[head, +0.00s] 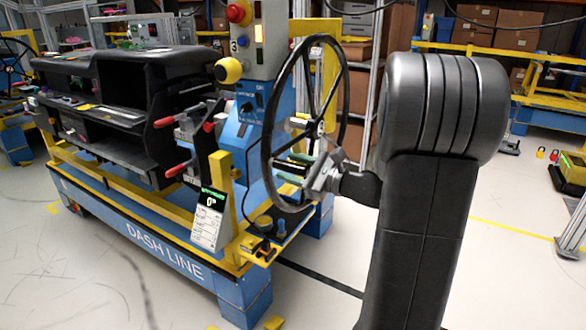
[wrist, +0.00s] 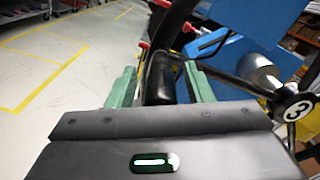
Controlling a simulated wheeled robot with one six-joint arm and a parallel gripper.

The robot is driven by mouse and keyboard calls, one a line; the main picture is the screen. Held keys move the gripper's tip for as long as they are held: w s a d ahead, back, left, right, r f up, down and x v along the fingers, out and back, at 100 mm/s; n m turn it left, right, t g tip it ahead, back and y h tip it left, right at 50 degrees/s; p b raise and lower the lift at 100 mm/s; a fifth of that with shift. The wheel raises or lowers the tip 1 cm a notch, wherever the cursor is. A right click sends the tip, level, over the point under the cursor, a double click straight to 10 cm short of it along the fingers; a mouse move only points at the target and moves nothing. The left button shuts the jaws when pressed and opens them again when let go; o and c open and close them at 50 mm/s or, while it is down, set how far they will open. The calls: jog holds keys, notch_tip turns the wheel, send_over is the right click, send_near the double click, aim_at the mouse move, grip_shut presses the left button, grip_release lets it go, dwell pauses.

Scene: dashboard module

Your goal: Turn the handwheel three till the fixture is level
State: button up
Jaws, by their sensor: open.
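The black handwheel (head: 340,75) stands upright on the blue post at the right end of the fixture. Its hub is marked 3 in the wrist view (wrist: 297,110). My gripper (head: 288,168) is at the lower part of the wheel, partly hidden by rim and spokes. In the wrist view my gripper (wrist: 163,78) has its two green fingers apart, with a black length of rim (wrist: 158,80) between them. The fixture (head: 115,185) has a blue and yellow frame and carries a black dashboard module (head: 135,75). A small display (head: 211,200) reads 0° in green.
Red-tipped clamps (head: 178,170) stick out beside the post.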

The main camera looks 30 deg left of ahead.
jog(key=s+d, duration=0.1)
jog(key=d, duration=1.2)
jog(key=shift+d, duration=0.35)
jog(key=shift+a, duration=0.1)
jog(key=a, duration=0.9)
jog(key=w+a, duration=0.1)
jog(key=a, duration=0.3)
jog(key=shift+a, duration=0.35)
